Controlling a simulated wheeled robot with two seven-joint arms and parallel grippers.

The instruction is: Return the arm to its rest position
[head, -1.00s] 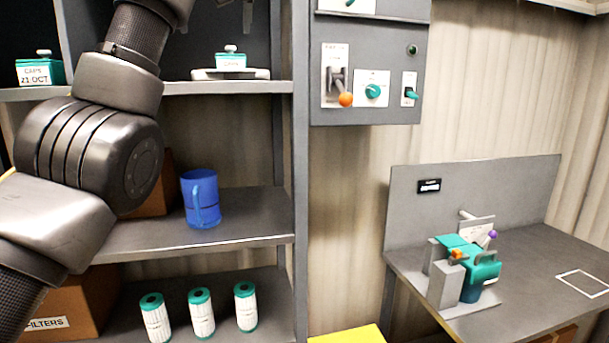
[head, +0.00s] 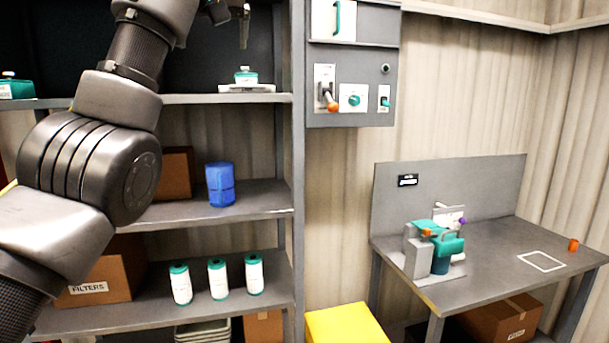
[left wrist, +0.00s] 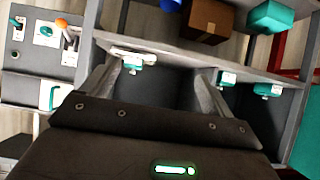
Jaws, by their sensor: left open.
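My left arm (head: 87,168) comes in from the left in the head view, bent in front of the shelf. My left gripper (head: 232,22) shows at the top edge, partly cut off, above a teal-lidded container (head: 246,77) on the upper shelf. In the left wrist view its two fingers (left wrist: 158,85) stand wide apart with nothing between them. The container sits on a pale stand beyond the fingers in that view (left wrist: 133,65). My right gripper is not in view.
A bench (head: 490,275) with a teal device (head: 447,246) stands at right. A yellow surface (head: 347,325) lies low between.

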